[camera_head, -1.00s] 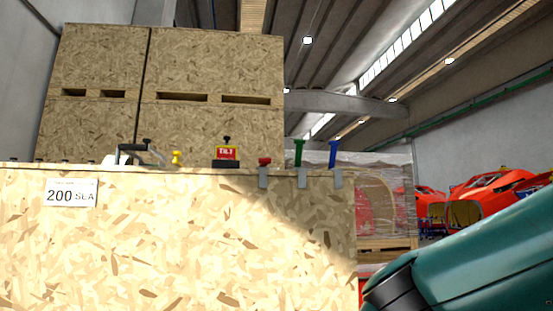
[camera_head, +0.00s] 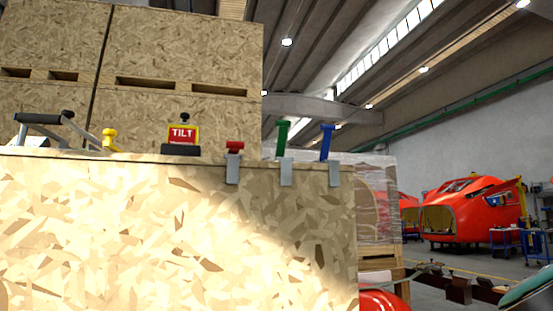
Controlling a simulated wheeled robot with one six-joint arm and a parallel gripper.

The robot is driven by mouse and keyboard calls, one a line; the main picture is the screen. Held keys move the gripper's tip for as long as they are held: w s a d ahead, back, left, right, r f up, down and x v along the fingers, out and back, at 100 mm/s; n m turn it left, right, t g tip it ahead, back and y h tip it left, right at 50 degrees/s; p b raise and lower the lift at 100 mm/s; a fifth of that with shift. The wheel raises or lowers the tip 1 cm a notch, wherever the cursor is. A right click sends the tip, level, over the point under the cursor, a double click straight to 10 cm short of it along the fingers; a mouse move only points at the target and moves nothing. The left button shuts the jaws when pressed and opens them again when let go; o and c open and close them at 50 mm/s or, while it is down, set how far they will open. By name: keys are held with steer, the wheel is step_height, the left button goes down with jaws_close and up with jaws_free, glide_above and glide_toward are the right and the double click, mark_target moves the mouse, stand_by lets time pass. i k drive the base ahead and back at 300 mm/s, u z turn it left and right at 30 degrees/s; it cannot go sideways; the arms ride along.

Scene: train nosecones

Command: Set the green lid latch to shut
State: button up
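The green lid latch (camera_head: 282,138) stands upright at the top edge of a large chipboard crate (camera_head: 150,225), with a grey metal plate below it on the crate's face. A blue latch (camera_head: 327,141) also stands upright to its right. A red latch (camera_head: 234,147) to its left sits low against the edge.
A yellow knob (camera_head: 110,140), a black handle (camera_head: 45,118) and a red TILT sign (camera_head: 182,137) stand on the crate top. Taller chipboard crates (camera_head: 180,55) rise behind. Red nosecones (camera_head: 470,213) stand at the right, with open floor before them.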

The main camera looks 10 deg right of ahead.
mark_target(283, 126)
steer(key=i, duration=1.2)
steer(key=u, duration=0.6)
